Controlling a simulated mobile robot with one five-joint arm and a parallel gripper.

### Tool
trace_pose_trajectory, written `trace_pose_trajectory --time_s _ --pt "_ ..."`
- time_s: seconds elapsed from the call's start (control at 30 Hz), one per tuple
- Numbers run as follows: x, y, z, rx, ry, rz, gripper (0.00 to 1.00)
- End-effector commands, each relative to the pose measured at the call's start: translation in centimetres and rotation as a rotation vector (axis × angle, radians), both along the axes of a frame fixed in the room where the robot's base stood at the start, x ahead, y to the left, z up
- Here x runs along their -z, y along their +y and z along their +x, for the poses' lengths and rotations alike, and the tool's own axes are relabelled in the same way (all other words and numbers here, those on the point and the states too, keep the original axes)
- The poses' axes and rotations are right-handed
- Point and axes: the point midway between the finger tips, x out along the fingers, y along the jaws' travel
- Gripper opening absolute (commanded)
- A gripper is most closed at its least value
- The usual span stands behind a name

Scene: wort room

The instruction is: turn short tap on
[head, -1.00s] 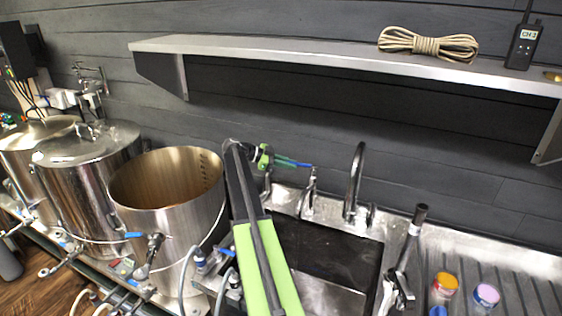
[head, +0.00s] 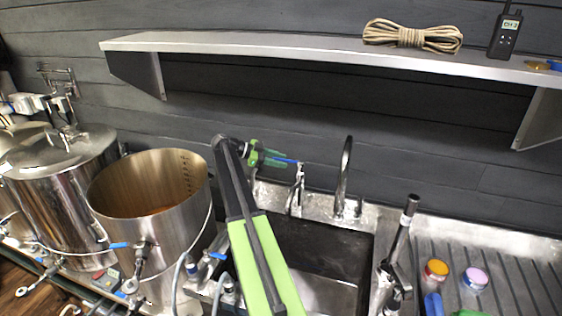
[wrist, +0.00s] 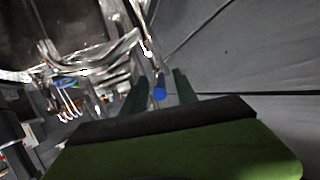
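The short tap (head: 297,190) stands upright at the back edge of the sink, left of the tall curved tap (head: 344,178). Its blue lever (head: 287,161) points left from the top of the tap, toward my gripper (head: 268,157). In the wrist view the blue lever end (wrist: 159,90) shows between the two dark green fingers of my gripper (wrist: 157,88). The fingers stand apart, with nothing gripped. I cannot tell whether either finger touches the lever.
A dark sink basin (head: 320,254) lies below the taps. An open steel pot (head: 150,230) stands left of my arm. A steel shelf (head: 300,53) runs above, holding coiled rope (head: 412,36) and a radio (head: 505,35). Two jars (head: 436,270) sit on the drainboard at right.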

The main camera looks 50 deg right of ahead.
Motion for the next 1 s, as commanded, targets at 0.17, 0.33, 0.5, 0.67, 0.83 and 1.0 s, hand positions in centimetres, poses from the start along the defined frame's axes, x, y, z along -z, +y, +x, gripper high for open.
trace_pose_trajectory --time_s 0.17,0.33,0.5,0.67,0.83,1.0 --pt "0.0 0.0 0.0 -0.001 0.000 0.000 0.34" --pt "-0.7 0.7 0.7 -0.002 0.000 -0.001 0.34" --pt "-2.5 3.5 3.3 -0.003 0.000 0.000 0.34" --pt "-4.3 6.8 6.1 -0.002 0.000 0.001 0.34" --pt "-5.8 9.9 8.6 -0.002 0.000 0.001 0.34" --pt "-6.5 11.7 10.1 -0.001 -0.001 0.000 0.34"
